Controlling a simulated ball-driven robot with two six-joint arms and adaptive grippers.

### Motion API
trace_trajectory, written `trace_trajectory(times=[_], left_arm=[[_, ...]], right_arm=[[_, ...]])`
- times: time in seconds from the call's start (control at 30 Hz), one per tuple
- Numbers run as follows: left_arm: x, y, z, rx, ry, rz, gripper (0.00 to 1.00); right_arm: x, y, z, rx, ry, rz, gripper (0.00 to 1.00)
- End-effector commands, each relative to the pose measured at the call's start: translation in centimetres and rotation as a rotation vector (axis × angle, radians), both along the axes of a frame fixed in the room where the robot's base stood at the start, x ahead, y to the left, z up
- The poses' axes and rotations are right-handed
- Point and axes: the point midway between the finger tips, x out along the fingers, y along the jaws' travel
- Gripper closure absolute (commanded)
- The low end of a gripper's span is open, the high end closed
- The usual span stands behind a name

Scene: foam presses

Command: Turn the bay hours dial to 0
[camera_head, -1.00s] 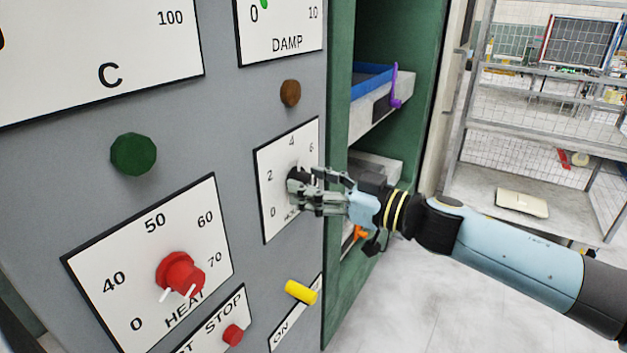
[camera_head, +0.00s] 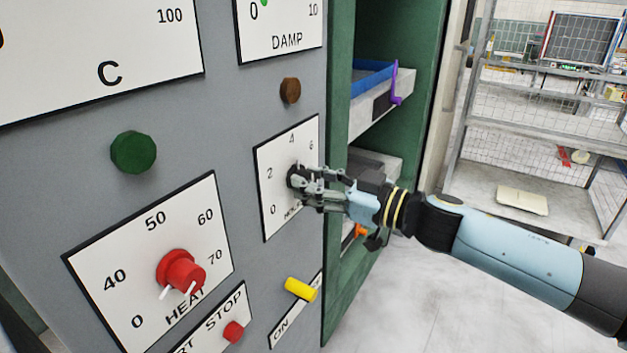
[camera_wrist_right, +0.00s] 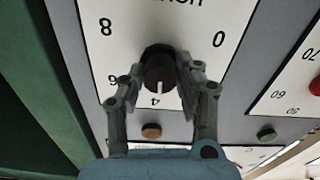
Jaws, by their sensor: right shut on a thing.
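The bay hours dial is a black knob (camera_head: 293,176) on a white plate (camera_head: 268,160) marked 0, 2, 4, 6 and more. In the right wrist view the knob (camera_wrist_right: 158,70) shows upside down, and its white line points at about the 4. The 0 is at that plate's right and the 8 at its left; the 2 is hidden behind a finger. My right gripper (camera_head: 303,182) is shut on the knob, with one finger on each side. My left gripper is not in view.
On the same grey panel are the red HEAT knob (camera_head: 180,271), a yellow knob (camera_head: 300,290), a red STOP button (camera_head: 233,331), a green knob (camera_head: 133,153) and a brown knob (camera_head: 290,91). An open green bay (camera_head: 415,60) with shelves is right of the panel.

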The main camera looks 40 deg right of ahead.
Motion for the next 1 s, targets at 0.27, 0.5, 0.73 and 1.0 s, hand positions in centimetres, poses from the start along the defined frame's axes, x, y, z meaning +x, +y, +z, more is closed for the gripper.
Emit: trace_trajectory(times=[0.27, 0.5, 0.73, 1.0], left_arm=[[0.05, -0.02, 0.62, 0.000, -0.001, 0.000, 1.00], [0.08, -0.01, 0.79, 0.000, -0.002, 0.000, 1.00], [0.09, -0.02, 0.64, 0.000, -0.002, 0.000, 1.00], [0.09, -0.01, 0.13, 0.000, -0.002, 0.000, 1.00]], right_arm=[[-0.02, 0.03, 0.05, -0.189, -0.078, 0.000, 0.99], [-0.02, 0.06, 0.00, -0.402, -0.167, 0.001, 0.99], [-0.04, 0.07, -0.08, -0.603, -0.250, 0.001, 0.99], [-0.06, 0.06, -0.20, -0.842, -0.347, 0.001, 0.99]])
